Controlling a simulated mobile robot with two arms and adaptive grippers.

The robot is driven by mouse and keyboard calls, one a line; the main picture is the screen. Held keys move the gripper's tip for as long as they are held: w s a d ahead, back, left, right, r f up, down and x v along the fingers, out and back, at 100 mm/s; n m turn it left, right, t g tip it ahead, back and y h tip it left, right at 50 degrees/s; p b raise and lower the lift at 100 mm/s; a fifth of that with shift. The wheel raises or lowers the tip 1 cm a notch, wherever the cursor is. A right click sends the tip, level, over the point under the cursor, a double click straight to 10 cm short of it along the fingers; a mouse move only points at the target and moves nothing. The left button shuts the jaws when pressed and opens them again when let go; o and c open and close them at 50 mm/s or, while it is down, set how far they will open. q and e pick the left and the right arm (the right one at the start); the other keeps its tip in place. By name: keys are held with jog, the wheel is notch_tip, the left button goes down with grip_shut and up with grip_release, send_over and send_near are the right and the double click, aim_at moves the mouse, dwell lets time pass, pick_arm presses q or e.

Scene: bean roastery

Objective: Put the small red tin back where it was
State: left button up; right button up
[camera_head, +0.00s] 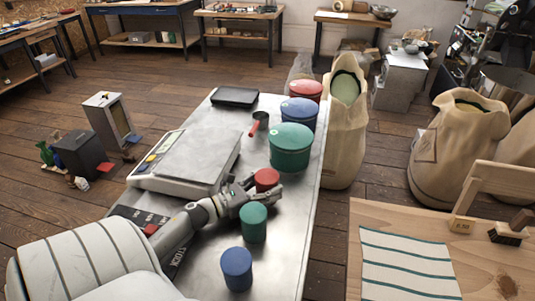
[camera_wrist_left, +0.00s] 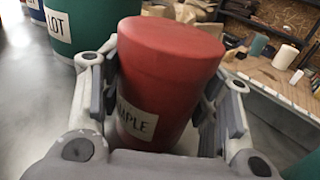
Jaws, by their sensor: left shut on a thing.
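The small red tin (camera_head: 267,179) is in my left gripper (camera_head: 262,189) in the head view, over the right half of the metal table (camera_head: 210,243). In the left wrist view the tin (camera_wrist_left: 168,75) stands upright between the two fingers, which are shut on it. Its label reads "PLE" at the end, and the rest is partly hidden. Whether its base touches the table is hidden. My right gripper is in neither view.
A small green tin (camera_head: 253,222) stands just in front of the left gripper, and a small blue tin (camera_head: 236,268) nearer. Large green (camera_head: 290,147), blue (camera_head: 300,113) and red (camera_head: 306,90) tins stand behind. A scale (camera_head: 186,160) fills the left side.

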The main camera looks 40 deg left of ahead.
aim_at(257, 190)
pick_arm(q)
jog(key=shift+f, duration=0.15)
jog(key=o, duration=1)
jog(key=shift+c, duration=0.2)
jog(key=shift+r, duration=0.25)
jog(key=v, duration=0.7)
jog(key=shift+s+a+f, duration=0.1)
jog(key=shift+s, duration=0.15)
